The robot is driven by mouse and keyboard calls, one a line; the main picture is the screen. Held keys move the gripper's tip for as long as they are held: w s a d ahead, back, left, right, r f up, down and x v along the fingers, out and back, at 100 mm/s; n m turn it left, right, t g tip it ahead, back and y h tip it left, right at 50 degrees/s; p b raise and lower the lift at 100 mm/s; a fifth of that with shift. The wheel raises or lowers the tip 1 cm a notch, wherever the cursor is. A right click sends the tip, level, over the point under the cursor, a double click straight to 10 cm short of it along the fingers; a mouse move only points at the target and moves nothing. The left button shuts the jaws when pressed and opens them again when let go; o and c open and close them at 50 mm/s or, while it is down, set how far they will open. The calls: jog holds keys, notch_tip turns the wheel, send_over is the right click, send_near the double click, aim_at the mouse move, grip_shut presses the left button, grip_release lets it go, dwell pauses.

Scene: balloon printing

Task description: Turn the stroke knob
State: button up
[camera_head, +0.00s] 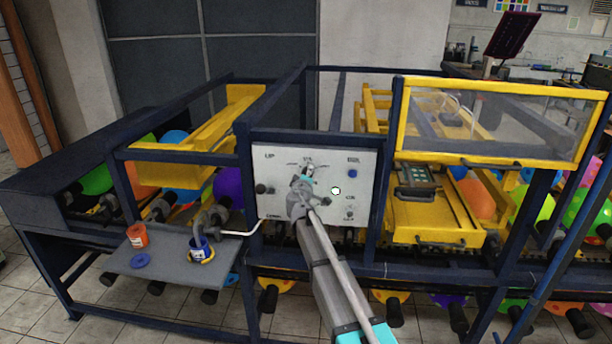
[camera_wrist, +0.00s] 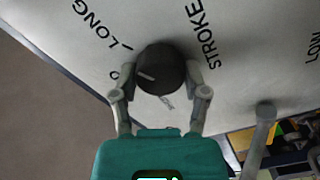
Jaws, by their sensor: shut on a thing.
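The stroke knob (camera_wrist: 160,66) is a dark round knob on the pale panel in the wrist view. The printed words LONG and STROKE stand beside it. A short pale line shows on the left of its face. My gripper (camera_wrist: 157,82) has one finger on each side of the knob and is shut on it. In the head view my gripper (camera_head: 303,183) is against the middle of the white control panel (camera_head: 345,220), and it hides the stroke knob there.
A black knob (camera_head: 260,188) sits left of my gripper on the panel. A grey rod (camera_wrist: 262,130) with a rounded end stands close to my gripper's right side in the wrist view.

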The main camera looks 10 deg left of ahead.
jog(key=o, duration=1.1)
jog(key=shift+o, duration=0.2)
jog(key=s, duration=1.2)
jog(key=shift+a, duration=0.15)
